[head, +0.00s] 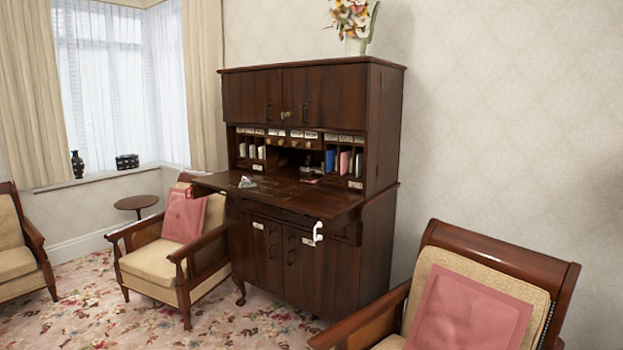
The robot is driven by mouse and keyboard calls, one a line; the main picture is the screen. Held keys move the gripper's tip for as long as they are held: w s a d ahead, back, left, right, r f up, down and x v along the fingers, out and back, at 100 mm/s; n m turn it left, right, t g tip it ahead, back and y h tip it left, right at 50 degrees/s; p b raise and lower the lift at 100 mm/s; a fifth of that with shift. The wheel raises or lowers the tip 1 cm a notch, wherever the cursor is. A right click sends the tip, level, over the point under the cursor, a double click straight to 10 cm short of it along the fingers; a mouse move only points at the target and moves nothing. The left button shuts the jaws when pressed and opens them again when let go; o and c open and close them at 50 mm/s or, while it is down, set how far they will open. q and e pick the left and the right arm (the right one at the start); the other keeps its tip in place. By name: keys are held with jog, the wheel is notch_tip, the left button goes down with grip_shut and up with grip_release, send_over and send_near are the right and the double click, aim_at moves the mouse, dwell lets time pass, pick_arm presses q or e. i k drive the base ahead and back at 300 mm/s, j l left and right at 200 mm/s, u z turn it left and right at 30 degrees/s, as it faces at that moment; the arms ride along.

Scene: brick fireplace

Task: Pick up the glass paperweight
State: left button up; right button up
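A small clear, shiny object that looks like the glass paperweight (247,182) lies on the left part of the fold-down writing surface (300,198) of a dark wooden secretary desk (376,130). It is small in the head view, so its exact shape is hard to tell. Neither of my grippers is in view.
An armchair with a pink cushion (184,215) stands left of the desk, close to it. Another armchair (548,262) fills the lower right. A white object (317,233) shows at the desk's front edge. Patterned carpet (262,330) lies open in front.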

aim_at(247, 180)
jog(key=i+j+z, duration=0.35)
jog(key=i, duration=0.2)
jog(key=i+j+z, duration=0.35)
jog(key=i+j, duration=0.15)
jog(key=i+j+z, duration=0.3)
jog(key=i+j, duration=0.15)
jog(key=j, duration=0.15)
